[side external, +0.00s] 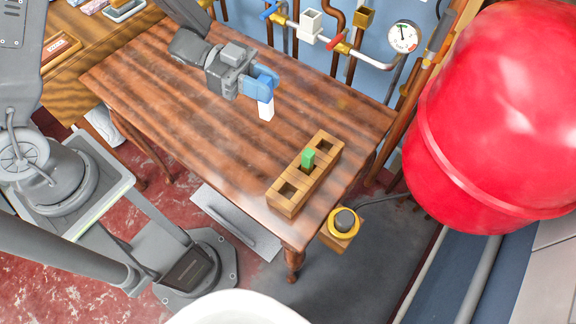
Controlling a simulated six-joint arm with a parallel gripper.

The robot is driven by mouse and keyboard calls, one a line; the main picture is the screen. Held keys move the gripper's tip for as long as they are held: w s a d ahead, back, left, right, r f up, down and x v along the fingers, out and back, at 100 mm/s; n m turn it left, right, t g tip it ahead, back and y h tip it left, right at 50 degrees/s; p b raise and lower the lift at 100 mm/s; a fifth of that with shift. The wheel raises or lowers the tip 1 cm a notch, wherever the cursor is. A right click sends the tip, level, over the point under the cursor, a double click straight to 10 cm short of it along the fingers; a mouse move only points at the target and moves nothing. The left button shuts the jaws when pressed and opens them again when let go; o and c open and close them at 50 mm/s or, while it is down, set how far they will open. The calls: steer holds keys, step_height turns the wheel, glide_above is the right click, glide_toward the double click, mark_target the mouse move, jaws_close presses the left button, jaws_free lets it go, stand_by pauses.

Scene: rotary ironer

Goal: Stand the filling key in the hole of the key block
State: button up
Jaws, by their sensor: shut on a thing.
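My gripper (265,90), with blue fingers, is shut on a white upright piece, which I take to be the filling key (266,111). The key's upper end is hidden between the fingers. Its lower end points down over the wooden table, and I cannot tell whether it touches the top. The wooden key block (297,201) lies to the right of and nearer than my gripper, with square holes in a row. A green piece (308,159) stands in the middle hole. The holes at both ends look empty.
The brown table (190,115) is clear between my gripper and the block. A large red rounded body (495,110) bulges in at right. Pipes with valves and a gauge (403,37) run along the back wall. A yellow-ringed button (344,222) sits below the table's right corner.

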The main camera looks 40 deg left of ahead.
steer(key=shift+s+d+f+m+g, duration=0.45)
steer(key=shift+s+d+f, duration=0.85)
steer(key=shift+d+f, duration=0.65)
steer(key=shift+s+d+f+m+g, duration=0.3)
steer(key=shift+s+d+f+g, duration=0.25)
steer(key=shift+s+d+f, duration=1.05)
steer(key=shift+s+d+f+m+g, duration=0.45)
steer(key=shift+s+d+f, duration=0.55)
steer(key=shift+d+f, duration=1.25)
steer(key=shift+f, duration=0.1)
steer(key=o, duration=0.9)
